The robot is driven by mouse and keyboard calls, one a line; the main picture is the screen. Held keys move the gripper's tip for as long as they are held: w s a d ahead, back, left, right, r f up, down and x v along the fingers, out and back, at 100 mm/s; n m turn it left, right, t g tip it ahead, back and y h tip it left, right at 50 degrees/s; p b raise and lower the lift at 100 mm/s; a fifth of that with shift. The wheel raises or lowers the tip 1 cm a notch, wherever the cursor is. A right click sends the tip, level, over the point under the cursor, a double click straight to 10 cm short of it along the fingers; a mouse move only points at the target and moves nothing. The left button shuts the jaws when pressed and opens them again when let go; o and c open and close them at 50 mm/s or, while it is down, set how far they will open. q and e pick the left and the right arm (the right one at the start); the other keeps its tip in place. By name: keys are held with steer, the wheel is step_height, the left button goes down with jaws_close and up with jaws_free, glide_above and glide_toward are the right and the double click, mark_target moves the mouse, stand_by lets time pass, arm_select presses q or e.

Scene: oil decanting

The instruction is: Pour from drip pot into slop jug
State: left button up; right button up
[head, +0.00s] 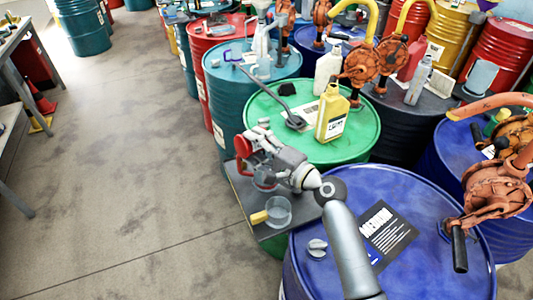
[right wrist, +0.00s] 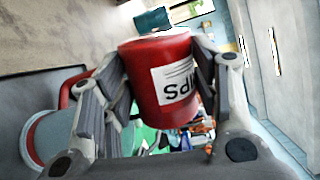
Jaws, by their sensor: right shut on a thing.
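A red drip pot (head: 243,147) with a white label is held by my right gripper (head: 266,135) above the dark tray's far end. In the right wrist view the pot (right wrist: 158,70) sits between the two fingers of my right gripper (right wrist: 155,95), which is shut on it. The pot looks tilted. A clear jug (head: 278,210) with a yellow handle stands on the tray, in front of and below the gripper. A clear vessel (head: 265,182) shows just below the pot, partly hidden. Which of them is the slop jug I cannot tell. My left gripper is not in view.
The dark tray (head: 240,193) adjoins a blue drum (head: 430,270) and a green drum (head: 350,145). A yellow bottle (head: 331,115) stands on the green drum. Rusty pumps (head: 495,190) crowd the right. Open floor (head: 130,170) lies to the left.

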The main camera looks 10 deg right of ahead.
steer(key=shift+d+f+m, duration=0.1)
steer(key=shift+m, duration=0.2)
steer(key=shift+f+m, duration=0.15)
steer(key=shift+m, duration=0.15)
steer(key=shift+w+d+m, duration=0.1)
steer(key=shift+m, duration=0.2)
steer(key=shift+d+m+y, duration=0.1)
steer(key=shift+m+y, duration=0.2)
steer(key=shift+w+d+r+m, duration=0.1)
steer(key=shift+r+m, duration=0.1)
steer(key=shift+m, duration=0.1)
